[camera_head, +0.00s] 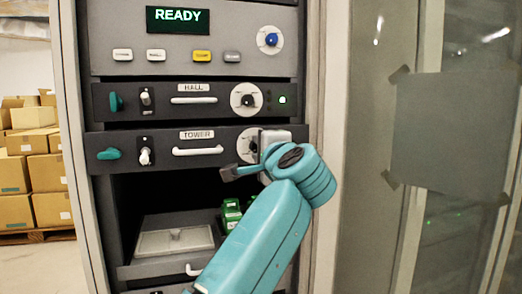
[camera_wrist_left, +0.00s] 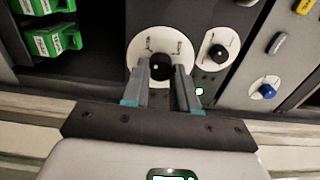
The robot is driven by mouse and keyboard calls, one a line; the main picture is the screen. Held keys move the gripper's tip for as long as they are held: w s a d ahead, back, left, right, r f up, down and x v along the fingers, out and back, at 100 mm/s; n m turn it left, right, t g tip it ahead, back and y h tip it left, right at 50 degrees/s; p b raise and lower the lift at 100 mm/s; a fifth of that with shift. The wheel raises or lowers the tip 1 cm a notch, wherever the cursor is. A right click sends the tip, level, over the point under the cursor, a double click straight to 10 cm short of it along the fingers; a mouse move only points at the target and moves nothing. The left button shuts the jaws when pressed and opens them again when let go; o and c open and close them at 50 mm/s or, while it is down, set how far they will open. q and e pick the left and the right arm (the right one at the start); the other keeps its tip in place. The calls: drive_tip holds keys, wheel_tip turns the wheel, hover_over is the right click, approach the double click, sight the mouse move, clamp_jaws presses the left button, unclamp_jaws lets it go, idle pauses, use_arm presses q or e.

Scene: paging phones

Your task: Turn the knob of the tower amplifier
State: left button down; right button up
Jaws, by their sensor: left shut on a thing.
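The tower amplifier (camera_head: 170,152) is the dark panel labelled TOWER, with a teal lever, a small white switch and a white handle. Its white dial (camera_head: 245,147) is largely covered by my left gripper (camera_head: 262,146) in the head view. In the left wrist view, the black tower knob (camera_wrist_left: 160,66) sits on the white dial plate (camera_wrist_left: 142,46), between the two fingers of my left gripper (camera_wrist_left: 160,73), which is shut on it. The knob's exact pointing direction cannot be told. My right gripper is in neither view.
Above is the hall amplifier (camera_head: 215,99), with its black knob (camera_head: 247,98) and a lit green lamp (camera_head: 282,99). The top unit's display (camera_head: 178,20) reads READY. Below are an open bay with green blocks (camera_head: 231,213) and a drawer (camera_head: 174,241). Cardboard boxes (camera_head: 35,175) stand left.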

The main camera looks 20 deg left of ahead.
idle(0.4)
use_arm(q)
drive_tip(key=c, duration=0.9)
unclamp_jaws()
drive_tip(key=shift+o, duration=0.2)
drive_tip(key=shift+s, duration=0.1)
